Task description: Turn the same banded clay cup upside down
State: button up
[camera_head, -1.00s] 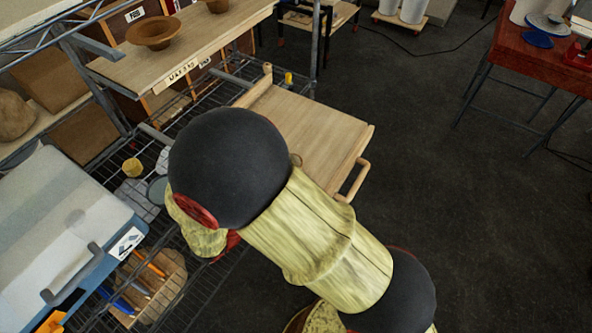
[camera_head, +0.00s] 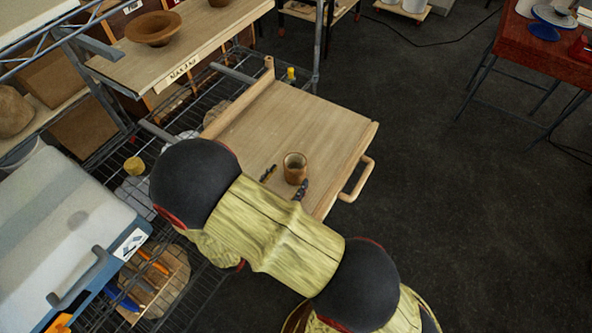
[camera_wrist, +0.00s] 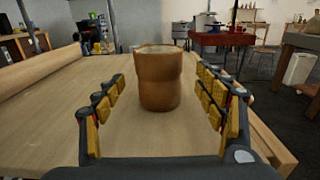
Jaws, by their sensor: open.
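The banded clay cup (camera_head: 295,168) stands on the wooden board (camera_head: 320,120), near its front edge. In the wrist view the brown cup (camera_wrist: 158,78) is upright, with its rim up and a band around its middle. My gripper (camera_wrist: 160,105) is open, with one finger to the left of the cup and one to the right. Gaps show on both sides, so the fingers look apart from it. In the head view my gripper's fingertips (camera_head: 286,180) show beside the cup; my arm hides the rest of it.
A shelf with a clay bowl (camera_head: 153,28) is above left. A blue-and-white box (camera_head: 65,235) stands at lower left. The board around the cup is mostly clear.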

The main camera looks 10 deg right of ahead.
aim_at(290, 174)
jog(key=shift+b+x, duration=0.5)
jog(key=shift+x, duration=1.85)
jog(key=shift+f, duration=0.1)
jog(key=shift+c, duration=0.2)
jog(key=c, duration=1.5)
jog(key=shift+c, duration=0.5)
